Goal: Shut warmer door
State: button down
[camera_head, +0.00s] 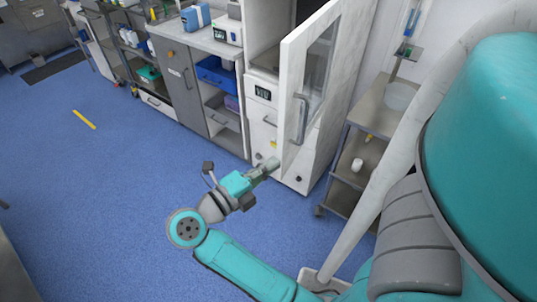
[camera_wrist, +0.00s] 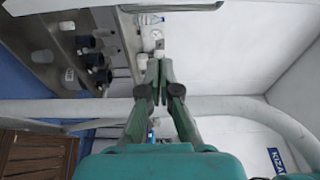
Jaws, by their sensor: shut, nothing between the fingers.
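The warmer (camera_head: 263,92) is a tall white cabinet with a small dark display. Its white door (camera_head: 322,75), with a glass pane and a grey handle (camera_head: 300,120), stands open, swung out from the cabinet. My gripper (camera_head: 275,163) is shut and empty, low by the door's bottom edge on its left side in the head view. I cannot tell whether it touches the door. In the wrist view my shut fingers (camera_wrist: 158,82) point toward a pale surface with small fittings; the door is not clearly identifiable there.
A grey shelf cart (camera_head: 378,118) stands right of the warmer. A counter (camera_head: 200,42) with drawers and a blue bin (camera_head: 216,73) stands to the left. The wrist view shows a shelf with several bottles (camera_wrist: 95,60).

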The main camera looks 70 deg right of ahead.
aim_at(283, 140)
jog(key=shift+s+d, duration=0.1)
jog(key=shift+d, duration=4.45)
